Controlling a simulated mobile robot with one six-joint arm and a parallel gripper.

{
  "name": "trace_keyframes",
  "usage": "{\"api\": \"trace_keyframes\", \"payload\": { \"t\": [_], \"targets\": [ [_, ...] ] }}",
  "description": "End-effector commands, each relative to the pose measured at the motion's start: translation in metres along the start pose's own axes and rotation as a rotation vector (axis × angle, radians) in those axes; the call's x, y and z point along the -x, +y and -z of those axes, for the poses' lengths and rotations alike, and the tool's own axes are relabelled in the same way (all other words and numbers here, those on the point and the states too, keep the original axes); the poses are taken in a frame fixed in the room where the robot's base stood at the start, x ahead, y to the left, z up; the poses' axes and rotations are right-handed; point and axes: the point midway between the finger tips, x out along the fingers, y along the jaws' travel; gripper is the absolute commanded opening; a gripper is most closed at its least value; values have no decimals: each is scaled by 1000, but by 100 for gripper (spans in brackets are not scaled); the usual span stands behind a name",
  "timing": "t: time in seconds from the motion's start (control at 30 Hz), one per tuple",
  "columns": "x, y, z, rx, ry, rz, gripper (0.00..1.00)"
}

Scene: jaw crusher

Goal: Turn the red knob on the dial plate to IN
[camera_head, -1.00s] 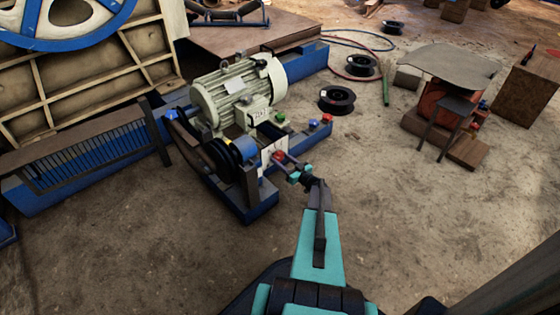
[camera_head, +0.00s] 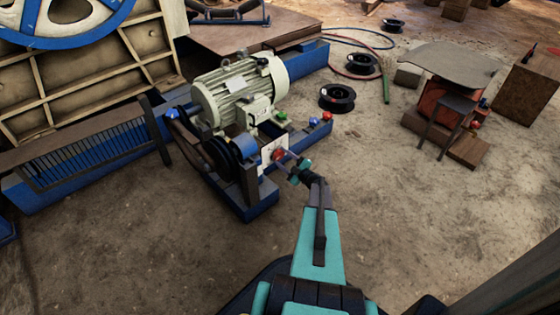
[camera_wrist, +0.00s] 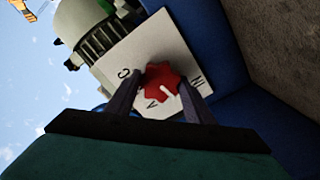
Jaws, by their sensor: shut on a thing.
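The white dial plate (camera_wrist: 112,66) is fixed to the blue frame beside the motor; in the head view it shows small (camera_head: 267,160). The red knob (camera_wrist: 160,80) sits on the plate, between the two fingers of my gripper (camera_wrist: 163,92). My gripper is shut on the knob, and its fingers hide parts of the plate. A white pointer line on the knob points toward the lower right in the wrist view, between two dark marks. Several marks show around the knob, but I cannot read them surely. In the head view my gripper (camera_head: 284,158) reaches the knob from the lower right.
A cream motor (camera_head: 238,92) and black pulley (camera_head: 228,152) stand beside the plate on the blue frame (camera_head: 250,210). Blue, green and red knobs stand nearby on the frame. Black cable reels (camera_head: 337,98) lie behind. The dirt ground (camera_head: 420,220) to the right is open.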

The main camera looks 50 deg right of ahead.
Motion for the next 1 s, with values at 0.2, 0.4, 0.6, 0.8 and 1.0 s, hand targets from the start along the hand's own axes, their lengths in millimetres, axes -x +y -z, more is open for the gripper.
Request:
{"api": "trace_keyframes", "payload": {
  "t": [0.2,0.4,0.6,0.8,1.0],
  "targets": [
    [-3,-2,5,207,14,2,25],
    [-2,-3,5,394,14,2,25],
    [-2,-4,5,549,15,2,25],
    [-2,-3,5,650,15,3,25],
    [-2,-3,5,694,15,4,25]
  ]
}}
